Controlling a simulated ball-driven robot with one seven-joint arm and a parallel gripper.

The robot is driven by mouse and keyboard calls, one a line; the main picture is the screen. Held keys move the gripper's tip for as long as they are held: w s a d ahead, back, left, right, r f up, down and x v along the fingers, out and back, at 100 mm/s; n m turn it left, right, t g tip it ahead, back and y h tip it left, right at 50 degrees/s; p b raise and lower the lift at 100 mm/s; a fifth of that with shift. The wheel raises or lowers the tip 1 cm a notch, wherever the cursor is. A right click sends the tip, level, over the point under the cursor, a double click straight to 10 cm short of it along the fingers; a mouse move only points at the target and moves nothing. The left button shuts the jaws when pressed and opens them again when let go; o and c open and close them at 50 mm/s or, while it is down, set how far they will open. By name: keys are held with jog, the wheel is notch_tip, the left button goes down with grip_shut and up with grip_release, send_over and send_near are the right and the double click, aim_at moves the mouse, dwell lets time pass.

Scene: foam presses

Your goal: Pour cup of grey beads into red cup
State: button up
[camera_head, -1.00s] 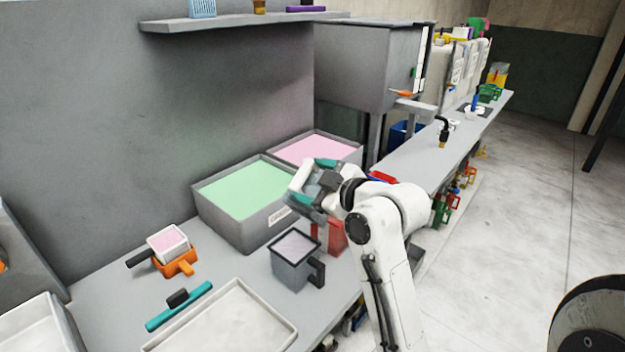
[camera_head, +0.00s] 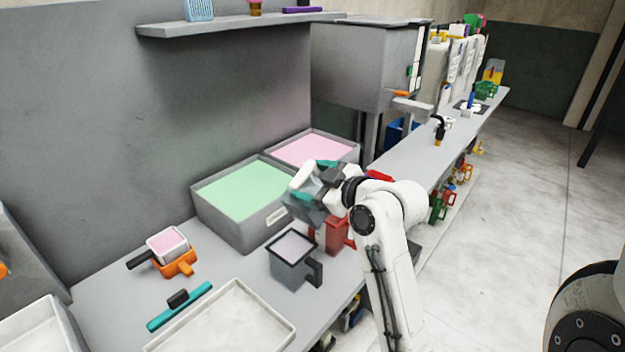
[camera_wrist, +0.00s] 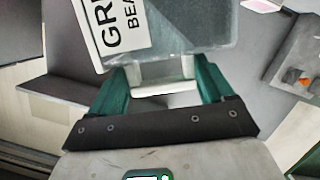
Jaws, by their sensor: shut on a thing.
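My gripper (camera_wrist: 160,85) is shut on the handle of a see-through grey cup (camera_wrist: 195,25) with a white label whose visible letters begin "GR" and "BEA". In the head view, this cup (camera_head: 305,203) is held tilted above and slightly left of the red cup (camera_head: 338,237). The red cup stands on the bench, partly hidden by the held cup and a grey cup. I cannot see the beads in the held cup or inside the red cup.
A dark grey cup (camera_head: 291,272) with pale contents stands just in front of the red cup. Behind are a green-filled bin (camera_head: 231,230) and a pink-filled bin (camera_head: 346,155). An orange cup (camera_head: 178,266) and a white tray (camera_head: 287,327) lie to the left and front.

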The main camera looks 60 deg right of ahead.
jog(key=shift+s+d+f+m+y+p, duration=0.15)
jog(key=shift+d+m+y+p, duration=0.15)
jog(key=shift+d+m+p, duration=0.3)
jog(key=shift+s+d+f+m+y+p, duration=0.1)
jog(key=shift+d+m+y+p, duration=0.2)
jog(key=shift+d+m+p, duration=0.25)
jog(key=shift+a, duration=0.1)
